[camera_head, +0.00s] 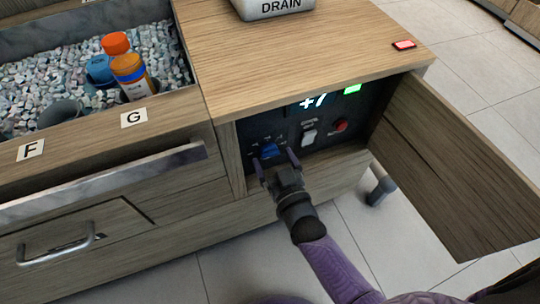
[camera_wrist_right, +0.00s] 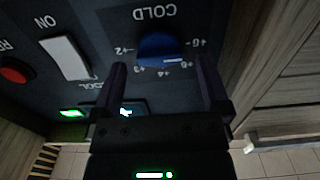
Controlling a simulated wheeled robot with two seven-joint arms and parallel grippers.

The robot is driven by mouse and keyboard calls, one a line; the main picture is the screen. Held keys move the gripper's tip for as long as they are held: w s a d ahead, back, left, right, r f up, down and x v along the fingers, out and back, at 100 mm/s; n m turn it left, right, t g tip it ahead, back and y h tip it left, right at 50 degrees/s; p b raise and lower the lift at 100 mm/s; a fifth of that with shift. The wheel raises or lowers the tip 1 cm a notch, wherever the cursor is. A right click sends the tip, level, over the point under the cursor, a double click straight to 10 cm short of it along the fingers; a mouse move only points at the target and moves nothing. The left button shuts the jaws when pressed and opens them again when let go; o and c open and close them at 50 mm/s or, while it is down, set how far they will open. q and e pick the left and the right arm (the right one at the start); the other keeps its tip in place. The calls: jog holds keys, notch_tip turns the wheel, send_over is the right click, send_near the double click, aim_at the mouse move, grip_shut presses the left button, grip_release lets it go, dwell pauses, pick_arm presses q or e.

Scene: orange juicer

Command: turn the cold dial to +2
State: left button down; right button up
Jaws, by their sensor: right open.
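The blue cold dial (camera_head: 269,151) is on the dark control panel inside the open cabinet. In the right wrist view the dial (camera_wrist_right: 158,47) sits below the upside-down word COLD, ringed by marks including +2, +3 and +4. Its short white pointer line lies on the lower right of the knob in that view. The lit display (camera_head: 313,102) reads +7. My right gripper (camera_head: 277,162) is open in front of the dial. In the wrist view its fingers (camera_wrist_right: 164,75) stand either side of the dial with gaps; I see no contact. My left gripper is not in view.
The panel also has a white switch (camera_head: 309,134), a red button (camera_head: 340,125) and a green light (camera_head: 353,89). The open wooden door (camera_head: 455,165) stands to the right. A gravel bin with bottles (camera_head: 130,75) is at the left. A drawer handle (camera_head: 60,245) juts out below.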

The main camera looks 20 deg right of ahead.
jog(key=shift+w, duration=0.9)
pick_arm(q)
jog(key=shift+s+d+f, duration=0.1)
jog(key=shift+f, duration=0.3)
pick_arm(e)
jog(key=shift+c, duration=0.3)
jog(key=c, duration=1.2)
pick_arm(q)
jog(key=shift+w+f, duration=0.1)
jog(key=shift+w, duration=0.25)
